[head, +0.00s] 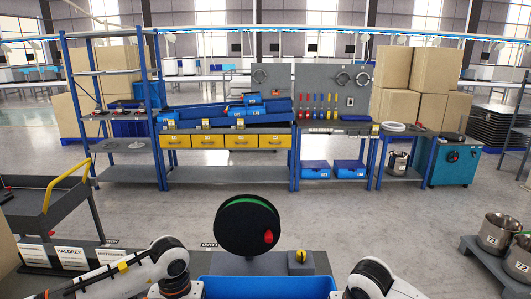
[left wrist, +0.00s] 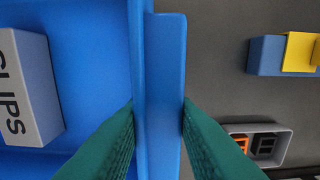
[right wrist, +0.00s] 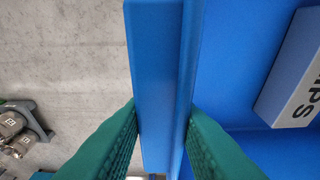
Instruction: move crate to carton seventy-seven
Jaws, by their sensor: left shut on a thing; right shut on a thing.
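The blue crate (head: 265,288) shows only partly at the bottom of the head view, between my two arms. My left gripper (left wrist: 158,115) is shut on one rim of the crate (left wrist: 163,60), its green fingers on both sides. My right gripper (right wrist: 163,112) is shut on another rim of the crate (right wrist: 155,60). A grey box marked CLIPS lies inside; it shows in the left wrist view (left wrist: 30,85) and the right wrist view (right wrist: 293,75). Both grippers are below the head view. No number seventy-seven is readable on any carton.
A black disc with a red knob (head: 247,225) and a grey block with a yellow top (head: 300,262) stand just beyond the crate. A dark trolley (head: 40,215) is left, metal pots (head: 497,232) right. Cartons (head: 440,105) are stacked behind the workbench. Open floor lies between.

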